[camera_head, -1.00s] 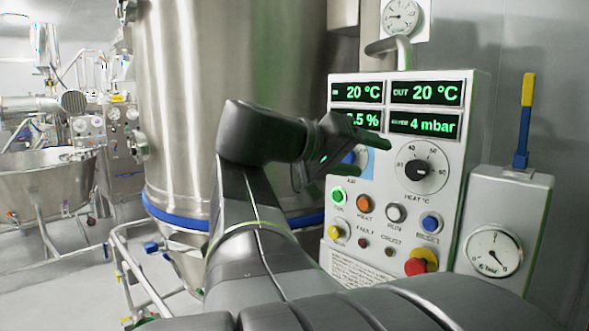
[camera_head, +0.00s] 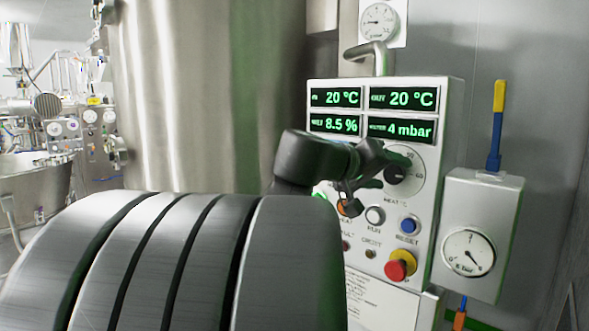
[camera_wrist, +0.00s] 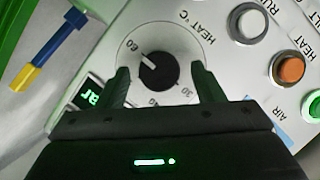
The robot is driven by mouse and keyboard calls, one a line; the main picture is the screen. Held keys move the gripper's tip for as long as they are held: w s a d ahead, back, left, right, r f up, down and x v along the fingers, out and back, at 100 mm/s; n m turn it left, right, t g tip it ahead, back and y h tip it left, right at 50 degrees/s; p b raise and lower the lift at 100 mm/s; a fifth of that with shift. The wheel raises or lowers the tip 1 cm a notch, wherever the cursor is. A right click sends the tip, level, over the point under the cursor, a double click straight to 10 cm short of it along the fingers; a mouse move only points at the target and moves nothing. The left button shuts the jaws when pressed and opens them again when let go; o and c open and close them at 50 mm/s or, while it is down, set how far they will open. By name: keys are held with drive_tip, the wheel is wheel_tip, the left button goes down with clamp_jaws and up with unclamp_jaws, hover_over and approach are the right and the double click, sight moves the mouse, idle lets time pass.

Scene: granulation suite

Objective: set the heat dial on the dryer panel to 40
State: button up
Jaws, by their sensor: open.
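The heat dial shows in the wrist view as a round black knob (camera_wrist: 160,70) on a white scale disc, printed upside down there. Its white pointer line points towards the 60 mark. The 30 mark shows on the other side; the marks between are partly hidden. My gripper (camera_wrist: 160,74) is open, one finger on each side of the dial, with gaps between fingers and knob. In the head view my gripper (camera_head: 376,168) is in front of the dryer panel (camera_head: 452,115) and partly covers the dial (camera_head: 402,172).
Below the dial are the run button (camera_head: 375,215), the blue reset button (camera_head: 409,225) and a red stop knob (camera_head: 397,267) on yellow. A pressure gauge box (camera_head: 488,205) with a yellow-and-blue lever (camera_head: 496,120) stands to the right. A steel vessel (camera_head: 200,90) is at left.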

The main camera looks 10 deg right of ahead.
drive_tip(key=shift+w+d+f, duration=0.1)
drive_tip(key=shift+w+d, duration=0.1)
drive_tip(key=shift+d, duration=0.25)
drive_tip(key=c, duration=1)
drive_tip(key=shift+o, duration=0.2)
